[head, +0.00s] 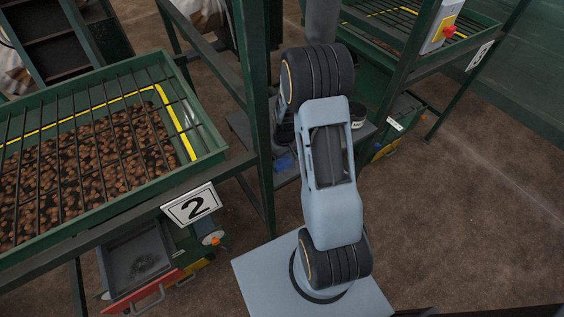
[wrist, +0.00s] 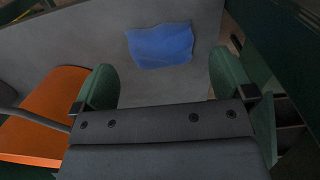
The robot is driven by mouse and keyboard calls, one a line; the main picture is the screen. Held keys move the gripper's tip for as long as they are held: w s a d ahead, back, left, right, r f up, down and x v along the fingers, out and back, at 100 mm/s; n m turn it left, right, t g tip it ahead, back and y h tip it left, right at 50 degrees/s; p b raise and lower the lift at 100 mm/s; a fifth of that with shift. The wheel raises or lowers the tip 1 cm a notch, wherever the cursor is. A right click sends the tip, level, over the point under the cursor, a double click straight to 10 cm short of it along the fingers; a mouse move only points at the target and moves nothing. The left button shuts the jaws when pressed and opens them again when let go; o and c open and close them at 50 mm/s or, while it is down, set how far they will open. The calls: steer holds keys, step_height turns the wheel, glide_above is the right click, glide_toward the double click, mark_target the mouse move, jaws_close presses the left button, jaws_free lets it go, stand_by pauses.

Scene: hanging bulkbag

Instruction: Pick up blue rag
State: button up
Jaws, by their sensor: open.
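The blue rag (wrist: 160,46) lies flat on a grey surface (wrist: 60,45) in the upper middle of the wrist view. In the head view a small blue patch of the rag (head: 285,163) shows just left of my arm, with the rest hidden. My gripper (wrist: 168,85) is open in the wrist view, its two green fingers apart with nothing between them. The rag is beyond the fingertips, roughly centred between them and apart from them. My gripper is hidden behind my arm in the head view.
A green bin of brown lumps under a black grid (head: 90,160) stands at the left, with a "2" sign (head: 192,206). A green post (head: 252,110) stands close left of my arm. A dark can (head: 358,118) sits right of my arm. An orange part (wrist: 45,115) lies left of my gripper. Brown floor is free at right.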

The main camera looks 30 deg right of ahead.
mark_target(285, 163)
steer(key=shift+f+p, duration=0.4)
steer(key=shift+f, duration=2.3)
steer(key=c, duration=0.6)
